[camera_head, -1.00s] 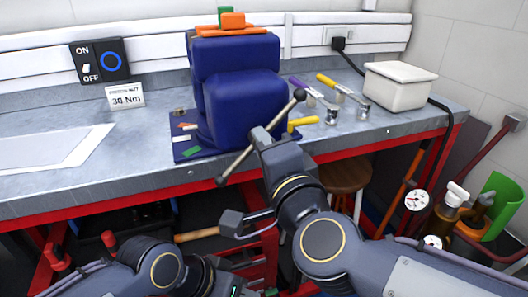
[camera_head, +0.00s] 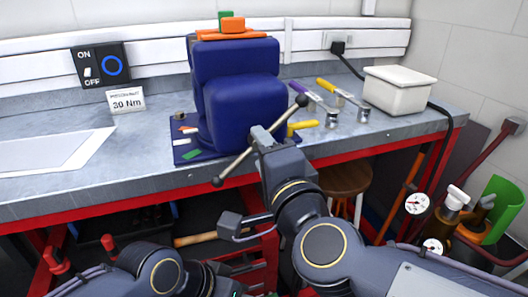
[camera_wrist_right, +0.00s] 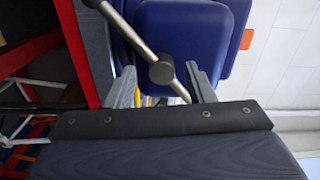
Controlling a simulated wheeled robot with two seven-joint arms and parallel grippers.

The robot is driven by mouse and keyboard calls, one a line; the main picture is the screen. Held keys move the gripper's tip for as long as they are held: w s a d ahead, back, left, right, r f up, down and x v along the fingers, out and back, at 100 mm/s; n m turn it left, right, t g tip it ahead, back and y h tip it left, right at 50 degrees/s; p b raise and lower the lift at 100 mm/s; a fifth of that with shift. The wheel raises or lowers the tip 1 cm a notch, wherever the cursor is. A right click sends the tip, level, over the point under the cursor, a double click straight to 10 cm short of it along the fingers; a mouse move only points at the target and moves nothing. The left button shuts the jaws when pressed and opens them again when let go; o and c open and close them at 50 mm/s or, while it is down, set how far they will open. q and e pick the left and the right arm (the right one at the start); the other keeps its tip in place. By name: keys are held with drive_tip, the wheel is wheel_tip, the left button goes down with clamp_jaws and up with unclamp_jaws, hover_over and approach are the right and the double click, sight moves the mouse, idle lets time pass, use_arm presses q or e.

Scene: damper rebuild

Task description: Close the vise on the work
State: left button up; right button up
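The blue vise (camera_head: 240,105) stands on the bench; it also fills the top of the right wrist view (camera_wrist_right: 185,35). Its slanted metal handle bar (camera_head: 236,166) has dark ball ends and passes through a round hub (camera_wrist_right: 162,70). Orange and green pieces (camera_head: 232,25) show on top of the vise; I cannot tell whether they are the work or how the jaws grip. My right gripper (camera_wrist_right: 161,82) is at the hub, its fingers apart on either side of it, with gaps visible.
Purple- and yellow-handled tools (camera_head: 318,100) and a white lidded box (camera_head: 398,90) lie right of the vise. A 30 Nm card (camera_head: 126,101), an on/off switch (camera_head: 101,64) and paper sheets (camera_head: 50,150) are left. A stool (camera_head: 345,180) stands beneath the bench's red front edge.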

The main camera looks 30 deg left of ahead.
drive_tip(key=p+v, duration=0.1)
drive_tip(key=v, duration=0.6)
drive_tip(key=shift+s+d, duration=0.25)
drive_tip(key=shift+d, duration=0.05)
